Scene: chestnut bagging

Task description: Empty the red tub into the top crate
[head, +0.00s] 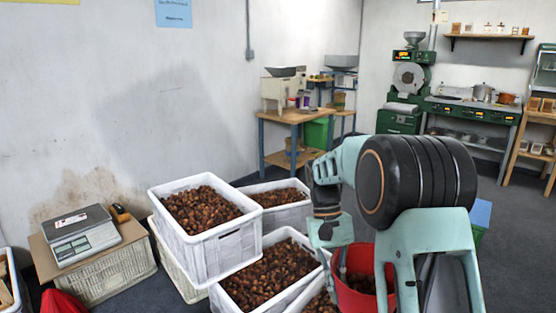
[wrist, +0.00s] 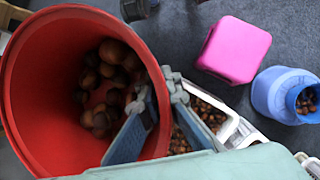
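The red tub (head: 352,299) is at the lower middle of the head view, partly behind my arm, with chestnuts inside. In the wrist view the tub (wrist: 35,95) fills the left side, and brown chestnuts lie in it. My gripper (wrist: 163,122) straddles the tub's wall at the rim, one finger inside and one outside, and looks shut on it. In the head view my gripper's fingertips are hard to make out. The top crate (head: 234,252) is white, stacked on another crate, and heaped with chestnuts. It stands left of the tub, apart from it.
More white crates of chestnuts stand beside and behind the top crate, one (head: 289,295) between it and the tub. A scale (head: 80,236) rests on a crate at left. The wrist view shows a pink box (wrist: 233,50) and a blue container (wrist: 272,95) on the floor.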

